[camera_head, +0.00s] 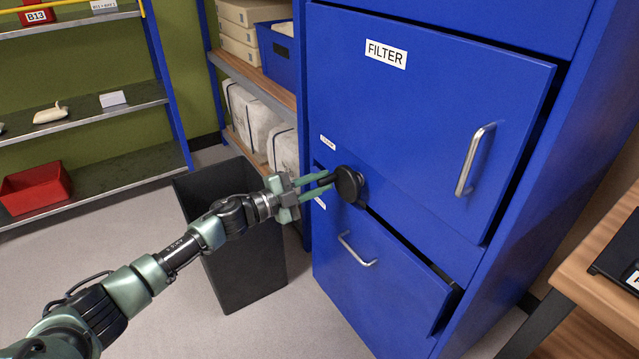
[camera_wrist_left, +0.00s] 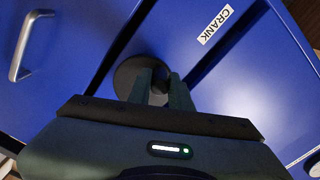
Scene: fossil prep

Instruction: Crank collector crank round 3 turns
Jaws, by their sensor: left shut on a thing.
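The collector crank (camera_head: 349,184) is a black round disc with a short handle on the front of the blue cabinet (camera_head: 420,110). My left gripper (camera_head: 322,186) reaches in from the left and is shut on the crank's handle. In the left wrist view the crank's disc (camera_wrist_left: 133,74) shows behind the fingers (camera_wrist_left: 160,88), which hide most of the handle. A white "CRANK" label (camera_wrist_left: 216,25) sits beside it in that view. My right gripper is not in view.
A "FILTER" door (camera_head: 385,54) with a metal handle (camera_head: 474,160) is above the crank, and a drawer handle (camera_head: 357,250) is below. A dark bin (camera_head: 245,265) stands under my left arm. Shelves (camera_head: 90,110) are at left, a wooden table (camera_head: 600,270) at right.

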